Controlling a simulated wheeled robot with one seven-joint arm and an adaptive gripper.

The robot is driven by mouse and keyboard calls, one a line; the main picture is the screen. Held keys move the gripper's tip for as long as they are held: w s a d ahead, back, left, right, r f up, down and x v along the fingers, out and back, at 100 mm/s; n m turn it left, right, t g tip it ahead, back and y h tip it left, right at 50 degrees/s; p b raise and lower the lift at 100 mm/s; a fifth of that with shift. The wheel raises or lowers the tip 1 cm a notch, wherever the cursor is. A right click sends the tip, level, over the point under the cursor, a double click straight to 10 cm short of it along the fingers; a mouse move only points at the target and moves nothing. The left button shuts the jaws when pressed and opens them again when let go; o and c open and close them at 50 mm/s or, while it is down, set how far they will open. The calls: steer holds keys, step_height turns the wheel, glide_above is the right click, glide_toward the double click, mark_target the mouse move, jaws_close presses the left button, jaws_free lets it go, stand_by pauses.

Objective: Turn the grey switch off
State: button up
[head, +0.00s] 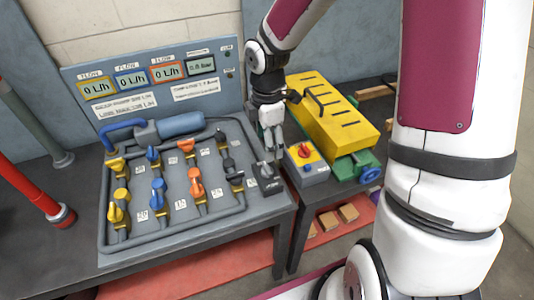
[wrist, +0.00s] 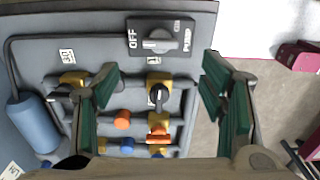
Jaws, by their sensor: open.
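The grey switch (wrist: 159,41) is a round grey knob on a dark plate at the top middle of the wrist view, with OFF printed on its left and PUMP on its right. Its handle lies roughly crosswise; which label it points to I cannot tell for sure. In the head view the switch plate (head: 267,180) sits at the panel's right front corner. My gripper (head: 273,148) hangs just above and behind it, apart from it. In the wrist view my gripper (wrist: 162,98) is open and empty, its green-padded fingers wide apart below the switch.
Coloured valves on grey pipes (head: 158,190) fill the panel left of the switch. A grey box with a red knob (head: 304,151) stands close on the right, beside a yellow machine (head: 330,115). A blue cylinder (head: 182,125) lies behind the pipes.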

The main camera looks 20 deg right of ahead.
steer(key=shift+r, duration=1.1)
steer(key=s+r+m+t, duration=0.5)
steer(key=s+r+m, duration=1.3)
steer(key=s+r, duration=0.2)
steer(key=shift+s+r, duration=0.2)
steer(key=shift+d, duration=0.1)
